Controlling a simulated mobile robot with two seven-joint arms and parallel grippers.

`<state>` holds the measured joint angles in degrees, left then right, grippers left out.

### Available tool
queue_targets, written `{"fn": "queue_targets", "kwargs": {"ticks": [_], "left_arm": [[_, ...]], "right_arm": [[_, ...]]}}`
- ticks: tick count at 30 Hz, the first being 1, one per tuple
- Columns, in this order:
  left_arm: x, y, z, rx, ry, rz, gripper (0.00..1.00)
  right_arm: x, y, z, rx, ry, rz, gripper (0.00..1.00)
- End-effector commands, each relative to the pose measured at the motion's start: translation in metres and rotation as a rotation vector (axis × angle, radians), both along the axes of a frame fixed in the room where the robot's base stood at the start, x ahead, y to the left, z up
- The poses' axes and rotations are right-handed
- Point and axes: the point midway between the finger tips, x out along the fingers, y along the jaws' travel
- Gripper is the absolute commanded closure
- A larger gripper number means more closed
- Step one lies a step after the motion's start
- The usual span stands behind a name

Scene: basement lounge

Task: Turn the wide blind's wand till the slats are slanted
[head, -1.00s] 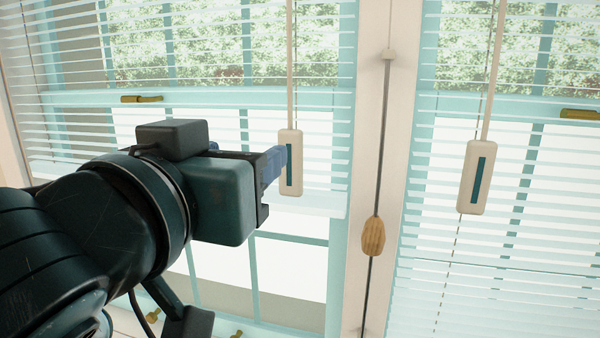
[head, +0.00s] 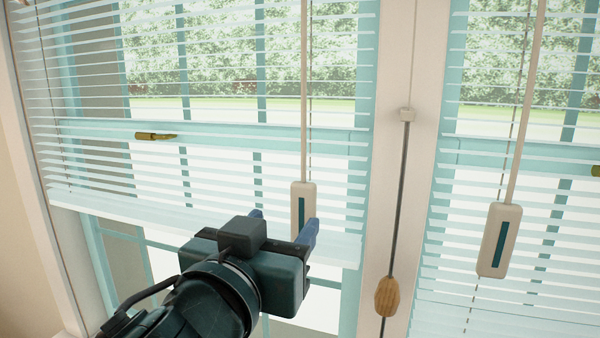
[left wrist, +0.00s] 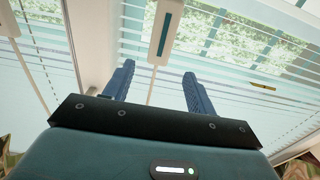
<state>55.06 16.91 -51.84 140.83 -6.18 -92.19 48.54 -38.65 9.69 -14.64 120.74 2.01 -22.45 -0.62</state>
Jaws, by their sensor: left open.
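The left blind (head: 220,165) hangs over the window, its slats apart with the trees outside showing between them. Its wand, a thin pale rod with a cream handle (head: 303,200) bearing a dark teal stripe, hangs near its right side. My left gripper (head: 283,222) is open, its blue fingers by the handle's lower end, which the right finger partly hides. In the left wrist view the handle (left wrist: 165,32) lies ahead of and between the open fingers, not clamped. The right blind (head: 480,150) has a similar handle (head: 500,240). Which blind is wider I cannot tell. My right gripper is not in view.
A pale post (head: 420,60) stands between the windows. A cord with a wooden knob (head: 388,297) hangs along it, right of my gripper. A brass latch (head: 155,136) sits behind the left blind's slats.

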Motion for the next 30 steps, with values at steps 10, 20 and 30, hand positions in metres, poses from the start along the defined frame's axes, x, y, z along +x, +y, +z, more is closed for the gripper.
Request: {"fn": "queue_targets", "kwargs": {"ticks": [10, 20, 30], "left_arm": [[0.059, -0.019, 0.000, 0.003, 0.001, 0.001, 0.44], [0.077, -0.025, -0.001, 0.001, 0.001, -0.001, 0.44], [0.076, -0.025, -0.001, 0.001, 0.001, -0.001, 0.57]], "right_arm": [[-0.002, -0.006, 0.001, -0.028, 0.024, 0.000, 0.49], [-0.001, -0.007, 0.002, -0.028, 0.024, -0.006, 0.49], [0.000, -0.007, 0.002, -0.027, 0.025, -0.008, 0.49]]}}
